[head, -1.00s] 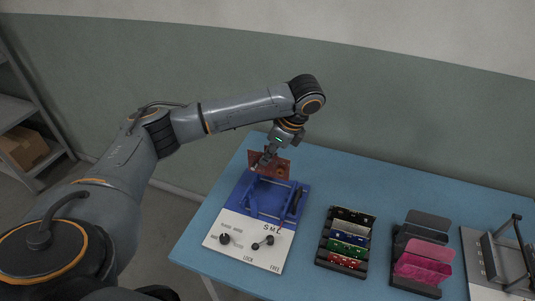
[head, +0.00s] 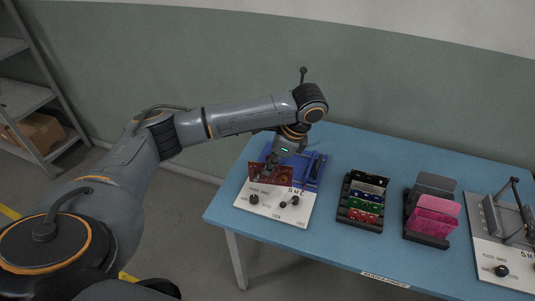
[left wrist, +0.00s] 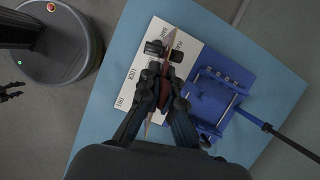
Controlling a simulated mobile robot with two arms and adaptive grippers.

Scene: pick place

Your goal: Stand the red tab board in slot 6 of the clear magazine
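My left gripper (head: 277,166) is shut on a reddish-brown board (head: 270,175), held above the white panel (head: 275,207) in front of the blue fixture (head: 318,172). In the left wrist view the fingers (left wrist: 163,85) pinch this board (left wrist: 168,38), seen nearly edge-on. A black rack (head: 360,218) holds boards in black, blue, green and red. A second black rack (head: 425,238) holds grey and clear pink plates (head: 436,217). I cannot tell the slot numbers. My right gripper (left wrist: 12,91) shows small at the left edge of the left wrist view, its fingers apart.
The blue table (head: 330,247) has free room in front of the racks. A label (head: 385,280) is on its front edge. Another white-panel fixture (head: 500,250) with a grey frame stands at the right. A shelf (head: 35,95) with a cardboard box (head: 40,134) is at the left.

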